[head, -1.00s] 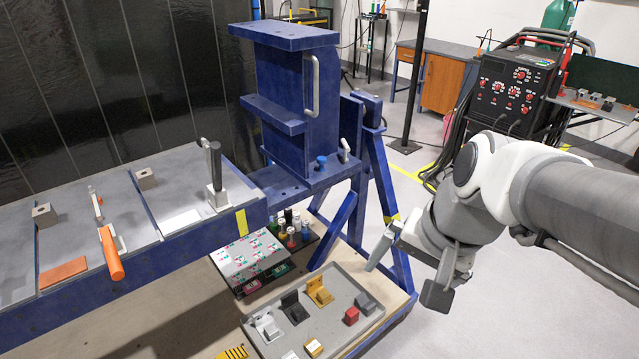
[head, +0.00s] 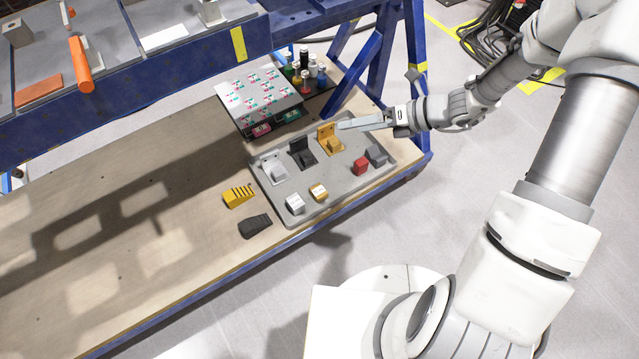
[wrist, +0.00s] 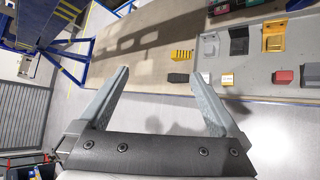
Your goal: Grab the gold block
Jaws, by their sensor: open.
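My gripper (head: 376,100) is near the tray's back right side in the head view, apart from the block. In the wrist view my gripper (wrist: 162,72) has its fingers spread wide with nothing between them. How high it is above the tray is hard to tell.
The tray also holds a gold angled bracket (head: 330,138), a black bracket (head: 301,153), a pale bracket (head: 272,170), a red block (head: 361,166) and a grey block (head: 377,155). A yellow wedge (head: 238,196) and black wedge (head: 255,226) lie left. Blue frame legs (head: 414,60) stand behind.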

